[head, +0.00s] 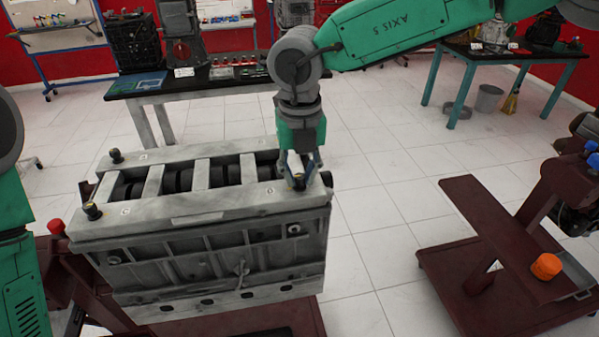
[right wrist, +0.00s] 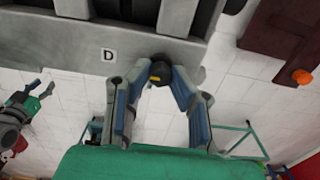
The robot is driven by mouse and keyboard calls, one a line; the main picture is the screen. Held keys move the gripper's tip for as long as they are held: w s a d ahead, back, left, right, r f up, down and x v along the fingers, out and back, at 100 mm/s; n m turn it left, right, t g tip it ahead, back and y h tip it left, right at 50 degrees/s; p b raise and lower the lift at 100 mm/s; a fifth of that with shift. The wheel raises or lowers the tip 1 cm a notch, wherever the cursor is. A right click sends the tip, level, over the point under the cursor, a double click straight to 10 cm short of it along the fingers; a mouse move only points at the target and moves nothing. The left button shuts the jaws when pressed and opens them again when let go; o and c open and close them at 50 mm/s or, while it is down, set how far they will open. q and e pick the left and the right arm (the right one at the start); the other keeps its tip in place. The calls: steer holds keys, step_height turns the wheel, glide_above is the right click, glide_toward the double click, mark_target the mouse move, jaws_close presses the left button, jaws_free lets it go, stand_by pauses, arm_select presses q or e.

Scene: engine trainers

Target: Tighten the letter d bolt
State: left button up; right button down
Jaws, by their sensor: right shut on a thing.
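The engine block (head: 195,240) stands on a dark red stand, with dark bolts at its top corners. The letter D label (right wrist: 108,56) shows on its top face in the right wrist view. My left gripper (right wrist: 40,89) shows at the left of the right wrist view, fingers apart and empty.
A dark red stand (head: 490,225) with an orange cap (head: 546,266) is at the right. A workbench (head: 200,82) stands behind. Tiled floor is clear between.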

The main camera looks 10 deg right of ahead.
steer(key=shift+w+r, duration=0.1)
steer(key=shift+w, duration=0.05)
steer(key=c, duration=1.5)
jaws_free()
steer(key=shift+o, duration=0.2)
